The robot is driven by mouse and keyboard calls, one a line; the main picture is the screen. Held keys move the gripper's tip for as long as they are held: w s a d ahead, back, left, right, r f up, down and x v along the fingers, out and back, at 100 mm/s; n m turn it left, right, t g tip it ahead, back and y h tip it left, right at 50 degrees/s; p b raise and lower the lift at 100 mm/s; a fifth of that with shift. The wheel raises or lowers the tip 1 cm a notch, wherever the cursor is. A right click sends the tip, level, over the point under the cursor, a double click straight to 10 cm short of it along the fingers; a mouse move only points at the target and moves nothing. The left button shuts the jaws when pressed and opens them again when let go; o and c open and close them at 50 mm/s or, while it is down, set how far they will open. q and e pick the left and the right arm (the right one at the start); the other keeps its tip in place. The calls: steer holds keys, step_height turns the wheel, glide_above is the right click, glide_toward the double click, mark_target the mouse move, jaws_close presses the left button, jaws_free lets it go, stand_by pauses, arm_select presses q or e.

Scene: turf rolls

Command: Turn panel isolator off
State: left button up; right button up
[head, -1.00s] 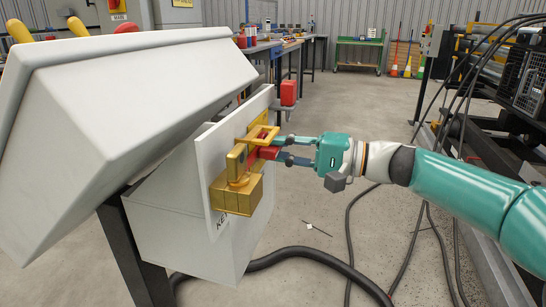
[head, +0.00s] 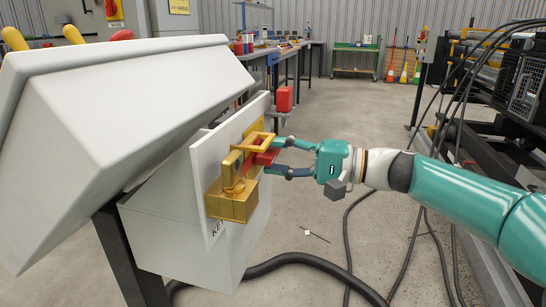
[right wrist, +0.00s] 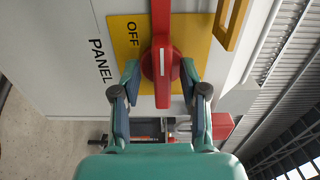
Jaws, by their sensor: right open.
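The panel isolator has a red handle (right wrist: 162,85) on a yellow plate (right wrist: 118,35) marked OFF, with PANEL lettered beside it. In the right wrist view the handle's bar runs up and down, and its white line lies along it. In the head view the handle (head: 266,157) is partly hidden by yellow metal parts. My right gripper (right wrist: 160,72) is open, with one finger on each side of the handle's round hub. Whether the fingertips touch it I cannot tell. The right gripper also shows in the head view (head: 268,158). My left gripper is out of view.
A yellow bracket (right wrist: 232,20) stands out beside the handle. A gold box (head: 235,203) sits below it on the white panel (head: 205,165). A large white sloping cover (head: 110,130) fills the left. Black cables (head: 320,262) lie on the floor.

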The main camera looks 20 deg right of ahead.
steer(key=v, duration=1.1)
steer(key=shift+s+d, duration=0.2)
steer(key=shift+d, duration=0.05)
steer(key=shift+f, duration=0.1)
steer(key=w+a+f+m+g+h+p, duration=0.1)
steer(key=a+f+m+g+h, duration=0.15)
steer(key=f, duration=1.35)
steer(key=w+a+f+m+g+h+p, duration=0.15)
steer(key=f+h, duration=0.25)
steer(key=f, duration=1.2)
steer(key=s+a+f+n+g+h, duration=0.15)
steer(key=s+f, duration=0.25)
steer(key=f, duration=0.4)
steer(key=s+a+f+n+g+h, duration=0.1)
steer(key=s+a+f+g+h, duration=0.15)
steer(key=s+f, duration=0.4)
steer(key=s+a+f+n+g+p, duration=0.2)
steer(key=s+a+f+n, duration=0.45)
steer(key=s+f, duration=0.4)
step_height(320, 180, up, 38)
steer(key=p, duration=3.7)
steer(key=shift+s+a+r+t+p, duration=0.2)
steer(key=shift+s+a+t+p, duration=0.05)
steer(key=shift+a+t+p, duration=0.1)
